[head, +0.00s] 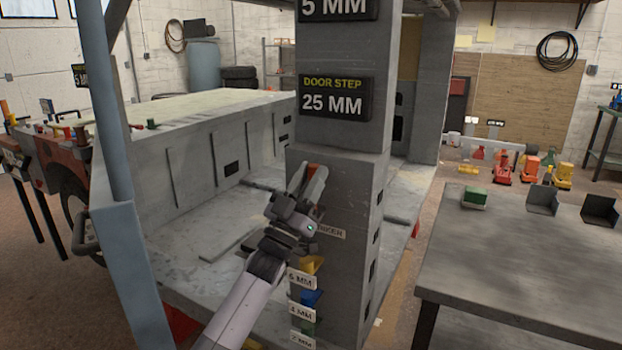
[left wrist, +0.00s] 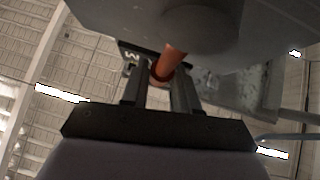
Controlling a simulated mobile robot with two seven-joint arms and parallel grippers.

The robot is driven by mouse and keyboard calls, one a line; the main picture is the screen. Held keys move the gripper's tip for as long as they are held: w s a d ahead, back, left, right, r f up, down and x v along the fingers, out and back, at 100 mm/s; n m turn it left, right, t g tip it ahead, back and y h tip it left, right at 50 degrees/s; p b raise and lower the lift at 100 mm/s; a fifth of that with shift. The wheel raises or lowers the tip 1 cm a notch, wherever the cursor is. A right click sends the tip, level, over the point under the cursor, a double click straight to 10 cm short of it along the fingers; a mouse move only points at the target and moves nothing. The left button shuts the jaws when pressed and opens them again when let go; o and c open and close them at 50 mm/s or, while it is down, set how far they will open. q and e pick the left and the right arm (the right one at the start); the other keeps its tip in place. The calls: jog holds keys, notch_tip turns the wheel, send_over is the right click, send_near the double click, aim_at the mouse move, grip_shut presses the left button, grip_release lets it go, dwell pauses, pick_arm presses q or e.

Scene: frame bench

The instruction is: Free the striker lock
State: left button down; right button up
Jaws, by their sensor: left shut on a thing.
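My left gripper (head: 308,180) is at the grey pillar (head: 340,150), below the sign reading DOOR STEP 25 MM (head: 334,99). It is shut on an orange-red handle (head: 317,174), which looks like the striker lock. In the left wrist view the handle (left wrist: 169,62) is a round rod between the two fingers (left wrist: 160,90), its upper end against a dark grey part. A label (head: 331,233) on the pillar, partly hidden by my gripper, ends in "RIKER". The lock's mounting is mostly hidden. My right gripper is not in view.
Yellow, blue (head: 312,298) and green pieces sit low on the pillar beside labels reading 6, 4 and 2 MM. A grey table (head: 520,250) at right holds a green block (head: 474,196) and two dark bins (head: 541,202). A blue-grey post (head: 117,110) stands at left.

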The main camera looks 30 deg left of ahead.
pick_arm(q)
jog(key=c, duration=1)
grip_release()
jog(key=shift+o, duration=0.4)
jog(key=b+v, duration=0.1)
jog(key=v, duration=0.6)
jog(key=shift+a, duration=0.1)
